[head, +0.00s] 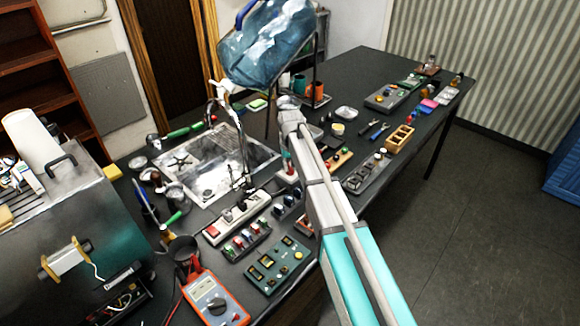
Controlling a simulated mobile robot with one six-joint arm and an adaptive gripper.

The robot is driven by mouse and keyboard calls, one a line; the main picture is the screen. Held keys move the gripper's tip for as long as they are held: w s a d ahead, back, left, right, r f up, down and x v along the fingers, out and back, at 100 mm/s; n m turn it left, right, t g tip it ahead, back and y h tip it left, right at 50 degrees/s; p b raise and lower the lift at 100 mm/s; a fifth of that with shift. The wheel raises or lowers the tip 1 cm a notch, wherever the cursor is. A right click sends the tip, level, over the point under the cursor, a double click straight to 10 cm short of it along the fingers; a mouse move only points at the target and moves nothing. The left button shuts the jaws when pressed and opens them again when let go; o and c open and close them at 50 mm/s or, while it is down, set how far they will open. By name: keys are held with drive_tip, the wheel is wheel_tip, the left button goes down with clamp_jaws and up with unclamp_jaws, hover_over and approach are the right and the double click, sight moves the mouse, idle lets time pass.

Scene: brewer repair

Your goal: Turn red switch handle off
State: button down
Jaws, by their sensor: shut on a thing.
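A small upright red handle (287,159) stands on a light base with red on it (286,176), just left of my forearm on the dark workbench. My arm reaches in from the lower right, and its wrist is above and behind this handle. My gripper (288,150) is below the wrist, at the handle's top, and is shut on it. The fingers are small and partly covered by my arm, so their exact grip is unclear. The handle looks roughly upright. Other red switches show on a white power strip (236,219) and on a grey switch panel (240,243).
A blue water jug (265,45) on a stand rises behind my wrist. A sink (215,165) with a tall faucet lies to the left. A green panel (278,266) and an orange multimeter (214,299) are in front.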

drive_tip(key=n, duration=0.3)
drive_tip(key=shift+n, duration=2.2)
drive_tip(key=c, duration=0.6)
unclamp_jaws()
drive_tip(key=shift+m, duration=0.4)
